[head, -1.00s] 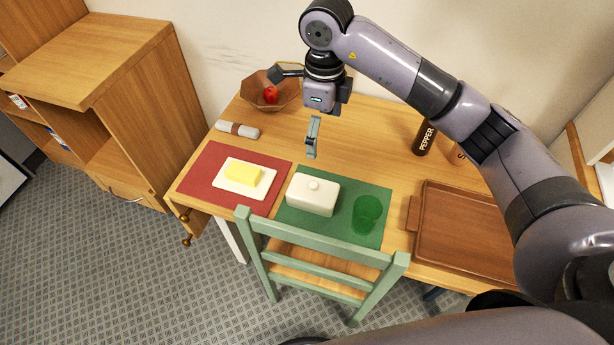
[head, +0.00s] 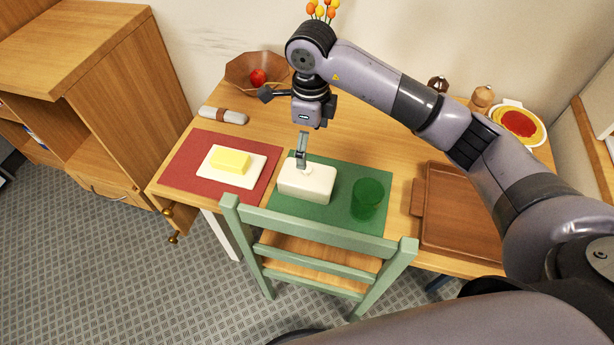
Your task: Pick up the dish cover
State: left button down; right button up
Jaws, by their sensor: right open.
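The dish cover (head: 306,184) is a white, rounded box with a small knob on top. It sits on the green mat (head: 330,212) behind the chair back. My right gripper (head: 302,164) points down right at the knob, its fingers overlapping the knob in the picture. It is open, and the knob is partly hidden behind the fingertips; I cannot tell whether they touch it. A yellow block of butter (head: 230,161) lies on a white dish (head: 252,172) on the red mat to the left. My left gripper is not in view.
A green glass (head: 368,197) stands just right of the cover. A green chair (head: 320,233) stands at the front edge. A brown tray (head: 465,212) lies at right. A bowl with a red fruit (head: 257,78) and a rolled napkin (head: 223,116) are at back left.

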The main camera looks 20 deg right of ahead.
jog(key=p, duration=0.1)
send_over(308, 176)
jog(key=f, duration=0.6)
jog(key=shift+w+d+f, duration=0.3)
jog(key=shift+f, duration=0.7)
jog(key=f+p, duration=0.1)
jog(key=f, duration=0.3)
jog(key=shift+a+f+p, duration=0.1)
jog(key=shift+a+p, duration=0.1)
jog(key=shift+p, duration=0.2)
jog(key=shift+f, duration=0.5)
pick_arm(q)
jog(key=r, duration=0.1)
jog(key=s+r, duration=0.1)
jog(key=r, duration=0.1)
pick_arm(e)
jog(key=shift+c, duration=0.6)
jog(key=c, duration=1.2)
jog(key=shift+c, duration=0.4)
jog(key=shift+r, duration=0.1)
